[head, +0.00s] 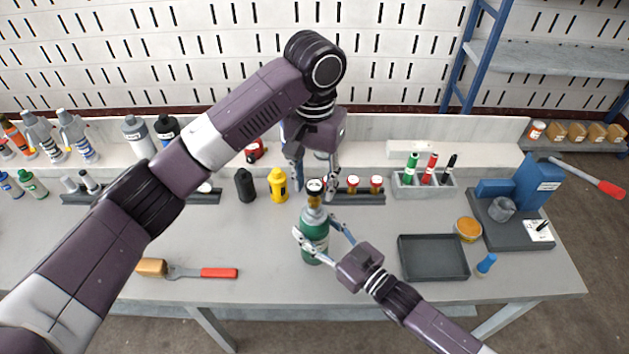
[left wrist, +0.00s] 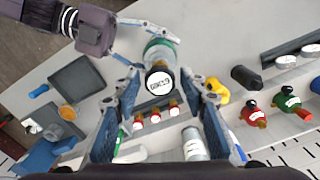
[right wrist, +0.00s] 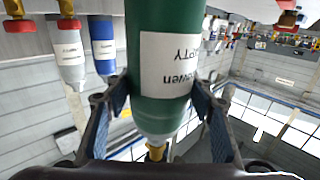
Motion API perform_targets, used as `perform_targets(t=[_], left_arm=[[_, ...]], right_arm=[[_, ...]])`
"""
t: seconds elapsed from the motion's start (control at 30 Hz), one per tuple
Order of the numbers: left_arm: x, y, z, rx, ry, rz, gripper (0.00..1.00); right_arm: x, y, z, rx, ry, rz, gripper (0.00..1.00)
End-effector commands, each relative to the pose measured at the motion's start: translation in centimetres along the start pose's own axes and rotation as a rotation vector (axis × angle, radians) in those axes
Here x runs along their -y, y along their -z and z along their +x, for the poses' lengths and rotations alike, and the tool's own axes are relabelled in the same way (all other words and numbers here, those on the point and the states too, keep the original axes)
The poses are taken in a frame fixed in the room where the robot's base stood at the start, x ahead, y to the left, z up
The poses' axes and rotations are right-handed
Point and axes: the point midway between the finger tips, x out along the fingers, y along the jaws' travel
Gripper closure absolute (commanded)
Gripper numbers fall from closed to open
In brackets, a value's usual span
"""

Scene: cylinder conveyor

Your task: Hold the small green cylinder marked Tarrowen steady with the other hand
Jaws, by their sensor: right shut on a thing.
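The small green cylinder (head: 315,240) stands upright on the grey table, with a brass neck and a black cap (head: 315,186) on top. My right gripper (head: 316,228) is shut around its body. In the right wrist view the cylinder (right wrist: 165,100) fills the space between the fingers; its white label appears upside down, partly reading "owen" and "PTY". My left gripper (head: 314,188) is open above, pointing down, its fingers on either side of the cap. In the left wrist view the cap (left wrist: 158,82) has a white disc with black lettering too small to read surely.
A dark tray (head: 433,258) lies right of the cylinder, with an amber dish (head: 468,229) beyond. A yellow bottle (head: 277,185) and a black bottle (head: 245,186) stand behind left. The table middle-left is clear.

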Motion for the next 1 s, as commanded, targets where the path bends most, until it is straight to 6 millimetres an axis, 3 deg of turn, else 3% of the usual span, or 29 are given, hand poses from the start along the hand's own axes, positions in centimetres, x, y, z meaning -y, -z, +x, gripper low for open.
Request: perform_targets(t=[0.17,0.53,1.0], left_arm=[[0.02,0.01,-0.02,0.000,0.000,0.060,0.61],[0.03,-0.01,-0.03,0.000,0.001,0.486,0.61],[0.02,0.00,-0.02,0.000,0.001,0.584,0.61]], right_arm=[[0.01,0.03,0.01,-0.001,0.000,0.000,0.79],[0.01,0.03,0.01,-0.001,0.000,0.000,0.79],[0.01,0.03,0.01,-0.001,0.000,0.000,0.79]])
